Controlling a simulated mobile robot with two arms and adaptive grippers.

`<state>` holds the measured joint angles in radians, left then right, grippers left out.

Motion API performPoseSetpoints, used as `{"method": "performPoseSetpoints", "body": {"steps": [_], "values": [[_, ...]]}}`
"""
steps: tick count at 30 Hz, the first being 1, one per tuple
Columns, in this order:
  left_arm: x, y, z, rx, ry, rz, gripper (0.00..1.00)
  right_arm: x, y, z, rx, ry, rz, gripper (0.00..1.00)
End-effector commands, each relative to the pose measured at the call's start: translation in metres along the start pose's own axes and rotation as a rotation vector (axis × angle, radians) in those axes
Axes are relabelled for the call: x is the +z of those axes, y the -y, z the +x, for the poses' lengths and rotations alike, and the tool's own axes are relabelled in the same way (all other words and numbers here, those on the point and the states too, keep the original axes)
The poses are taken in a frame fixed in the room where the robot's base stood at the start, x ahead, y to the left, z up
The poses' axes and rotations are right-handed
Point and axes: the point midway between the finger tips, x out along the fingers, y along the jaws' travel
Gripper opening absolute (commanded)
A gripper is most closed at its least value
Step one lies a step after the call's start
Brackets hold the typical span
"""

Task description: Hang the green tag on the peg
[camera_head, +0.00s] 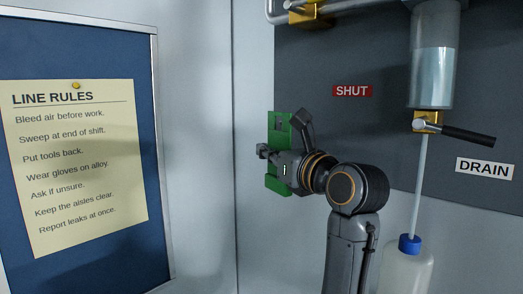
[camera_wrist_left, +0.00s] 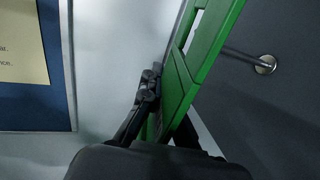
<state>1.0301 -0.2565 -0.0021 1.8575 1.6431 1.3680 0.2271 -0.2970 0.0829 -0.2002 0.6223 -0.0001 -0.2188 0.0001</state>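The green tag (camera_head: 284,138) is upright in front of the dark panel's left part in the head view. It has an opening near its top. My left gripper (camera_head: 281,146) is shut on the tag's middle, with one finger on each side. In the left wrist view the tag (camera_wrist_left: 206,55) is seen nearly edge-on, rising from the gripper (camera_wrist_left: 160,108); one finger is partly hidden by it. A short metal peg (camera_wrist_left: 265,64) sticks out of the dark panel, right of the tag and apart from it. I cannot make out the peg in the head view. My right gripper is not in view.
The dark panel (camera_head: 330,145) bears a red SHUT label (camera_head: 351,91) and a DRAIN label (camera_head: 485,168). A clear cylinder (camera_head: 432,75) with a black-handled valve (camera_head: 467,134) hangs at right, above a blue-capped bottle (camera_head: 405,270). A notice board (camera_head: 152,150) is at left.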

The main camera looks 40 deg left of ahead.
Motion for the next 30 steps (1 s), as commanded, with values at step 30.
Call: {"method": "performPoseSetpoints", "body": {"steps": [30], "values": [[-0.011,0.036,0.009,0.0,0.001,-0.001,0.0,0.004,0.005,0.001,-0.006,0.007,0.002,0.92]]}}
